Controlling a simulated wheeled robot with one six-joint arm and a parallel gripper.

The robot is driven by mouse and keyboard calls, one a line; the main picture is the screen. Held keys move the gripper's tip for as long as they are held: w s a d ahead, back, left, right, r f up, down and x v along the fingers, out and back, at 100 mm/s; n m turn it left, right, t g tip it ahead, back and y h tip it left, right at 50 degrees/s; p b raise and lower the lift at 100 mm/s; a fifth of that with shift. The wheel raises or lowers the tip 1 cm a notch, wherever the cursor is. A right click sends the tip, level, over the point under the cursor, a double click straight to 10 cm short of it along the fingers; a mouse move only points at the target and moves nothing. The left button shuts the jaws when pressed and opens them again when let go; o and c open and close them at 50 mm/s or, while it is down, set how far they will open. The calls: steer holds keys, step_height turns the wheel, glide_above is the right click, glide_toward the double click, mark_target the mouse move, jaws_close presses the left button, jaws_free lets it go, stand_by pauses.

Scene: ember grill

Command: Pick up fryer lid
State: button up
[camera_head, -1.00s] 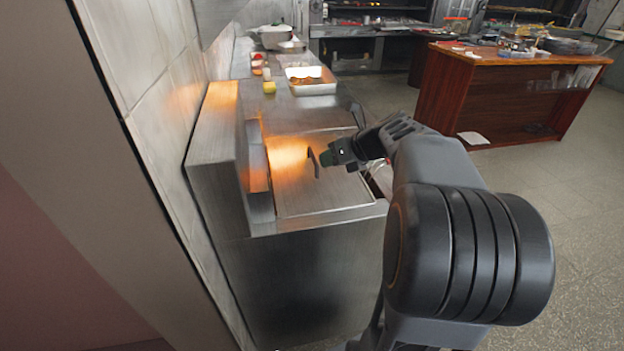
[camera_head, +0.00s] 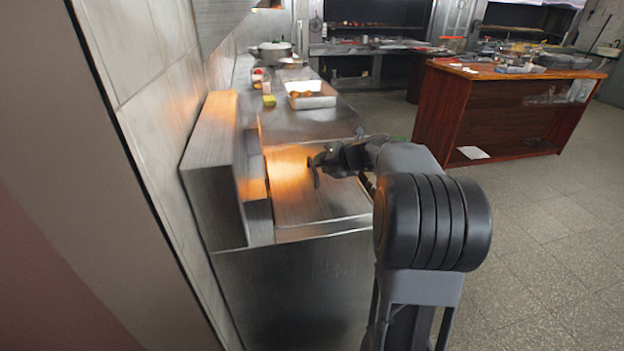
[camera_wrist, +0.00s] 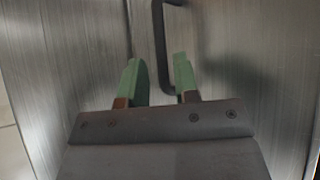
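The fryer lid (camera_head: 318,206) is a flat brushed-steel panel on the steel fryer, with an orange glow on its left part. Its dark bar handle (camera_head: 316,179) stands up near the middle of the lid. My gripper (camera_head: 320,160) is at the handle, low over the lid. In the wrist view, my gripper (camera_wrist: 158,65) has its two green-padded fingers apart. The handle (camera_wrist: 160,45) runs between them in the picture, with its curved end close to the right finger. I cannot tell how deep the handle sits between the fingers. The lid (camera_wrist: 240,50) fills the background.
A raised steel box (camera_head: 215,165) and the tiled wall stand left of the lid. Behind, the counter holds a white tray (camera_head: 312,102) of food, small jars and a pot (camera_head: 271,54). A red-brown wooden counter (camera_head: 510,115) stands right. The floor between is clear.

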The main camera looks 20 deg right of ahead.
steer(key=b+x, duration=0.1)
steer(key=x, duration=0.4)
steer(key=shift+d, duration=0.1)
steer(key=shift+c, duration=0.3)
jaws_close()
steer(key=shift+r, duration=0.15)
